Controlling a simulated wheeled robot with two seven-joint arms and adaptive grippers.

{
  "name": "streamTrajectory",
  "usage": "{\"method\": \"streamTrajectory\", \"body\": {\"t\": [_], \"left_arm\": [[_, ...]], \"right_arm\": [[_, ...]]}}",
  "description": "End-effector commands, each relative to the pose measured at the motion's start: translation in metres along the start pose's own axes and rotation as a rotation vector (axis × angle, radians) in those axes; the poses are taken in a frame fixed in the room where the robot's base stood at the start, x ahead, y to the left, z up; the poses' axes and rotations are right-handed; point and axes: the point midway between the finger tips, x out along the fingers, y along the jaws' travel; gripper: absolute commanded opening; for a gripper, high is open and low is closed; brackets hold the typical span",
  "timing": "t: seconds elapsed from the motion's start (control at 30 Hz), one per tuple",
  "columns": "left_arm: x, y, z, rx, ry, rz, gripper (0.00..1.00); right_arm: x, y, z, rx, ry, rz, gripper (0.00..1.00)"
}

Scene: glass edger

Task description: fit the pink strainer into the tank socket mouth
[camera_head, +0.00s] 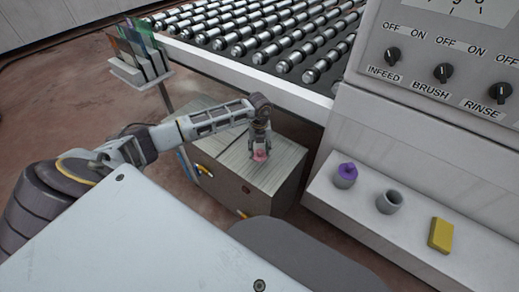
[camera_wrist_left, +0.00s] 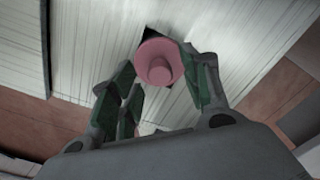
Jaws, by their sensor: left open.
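The pink strainer (camera_head: 261,156) is at the top of the wood-grained cabinet (camera_head: 278,172). In the left wrist view the strainer (camera_wrist_left: 158,64) shows as a round pink piece with a central knob, and a dark square opening (camera_wrist_left: 151,34) shows partly behind it. The strainer hides much of that opening, so I cannot tell how deep it sits. My left gripper (camera_head: 260,150) points down at the strainer; its open fingers (camera_wrist_left: 165,90) are on either side of it. Whether they touch it is unclear. My right gripper is out of view.
A roller conveyor (camera_head: 265,45) runs behind the cabinet. The machine panel (camera_head: 440,75) with knobs stands right. Its ledge holds a purple-topped grey piece (camera_head: 345,175), a grey cup (camera_head: 390,201) and a yellow block (camera_head: 440,235). A rack of panes (camera_head: 140,60) stands at back left.

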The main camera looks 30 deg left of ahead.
Motion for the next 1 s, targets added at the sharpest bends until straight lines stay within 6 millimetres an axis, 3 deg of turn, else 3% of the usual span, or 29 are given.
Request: {"method": "streamTrajectory", "body": {"t": [0.4,0.67,0.8,1.0], "left_arm": [[-0.035,0.0,0.0,-0.001,0.0,0.0,0.47],[-0.051,0.0,0.0,0.0,0.0,-0.001,0.47],[-0.048,0.0,0.0,0.0,0.001,0.0,0.47],[-0.064,0.0,0.001,-0.001,-0.001,-0.001,0.47]], "right_arm": [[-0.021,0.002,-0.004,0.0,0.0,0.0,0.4],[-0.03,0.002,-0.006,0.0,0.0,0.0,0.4],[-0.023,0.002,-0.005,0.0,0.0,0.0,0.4],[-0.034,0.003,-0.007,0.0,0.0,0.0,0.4]]}}
